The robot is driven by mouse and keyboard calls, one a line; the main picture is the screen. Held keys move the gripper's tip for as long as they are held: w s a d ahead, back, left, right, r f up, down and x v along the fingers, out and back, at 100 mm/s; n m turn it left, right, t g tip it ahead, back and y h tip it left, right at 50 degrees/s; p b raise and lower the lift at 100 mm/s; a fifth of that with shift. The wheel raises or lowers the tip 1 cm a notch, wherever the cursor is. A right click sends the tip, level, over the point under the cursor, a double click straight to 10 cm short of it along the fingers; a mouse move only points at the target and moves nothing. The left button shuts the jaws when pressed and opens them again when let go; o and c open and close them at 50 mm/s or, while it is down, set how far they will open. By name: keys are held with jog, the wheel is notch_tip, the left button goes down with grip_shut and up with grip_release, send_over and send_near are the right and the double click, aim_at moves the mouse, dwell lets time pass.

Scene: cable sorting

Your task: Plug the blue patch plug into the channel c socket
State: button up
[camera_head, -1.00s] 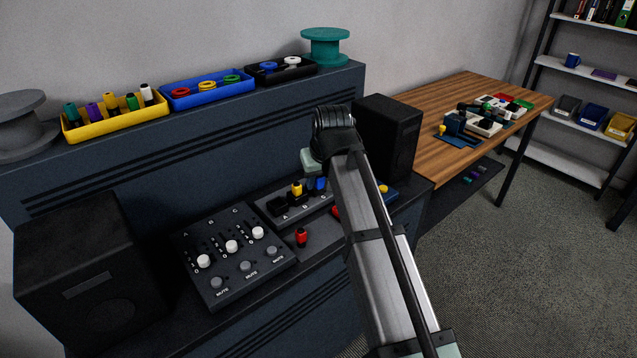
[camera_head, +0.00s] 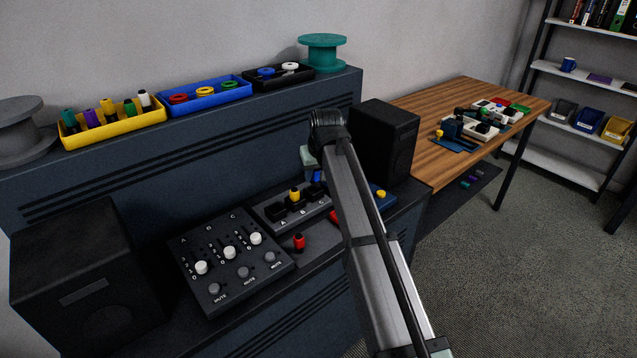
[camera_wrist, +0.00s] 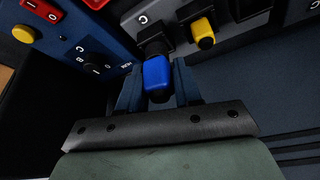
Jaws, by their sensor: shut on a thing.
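The blue patch plug (camera_wrist: 157,73) is between the jaws of my gripper (camera_wrist: 157,90) in the wrist view. A dark socket (camera_wrist: 151,38) by the letter C lies just beyond the plug; I cannot tell whether they touch. In the head view the blue plug (camera_head: 317,176) shows beside my arm, near the right end of the grey socket strip (camera_head: 268,213). My arm hides most of the gripper and that end of the strip there.
A yellow plug (camera_head: 294,194) is at the neighbouring socket. A red plug (camera_head: 299,242) stands in front of the strip, near the slider mixer (camera_head: 222,285). A black speaker (camera_head: 388,143) stands close behind my arm. A blue box with a yellow button (camera_head: 381,194) is at the right.

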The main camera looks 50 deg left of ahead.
aim_at(313, 180)
jog(key=shift+w+a+f, duration=0.35)
jog(key=shift+a, duration=0.3)
jog(key=shift+w+a+f, duration=0.35)
jog(key=shift+a, duration=0.35)
jog(key=shift+w+a+f, duration=0.35)
jog(key=shift+a, duration=0.3)
jog(key=shift+f, duration=1.75)
dwell(0.8)
jog(key=o, duration=1.1)
jog(key=c, duration=0.3)
jog(key=shift+o, duration=0.3)
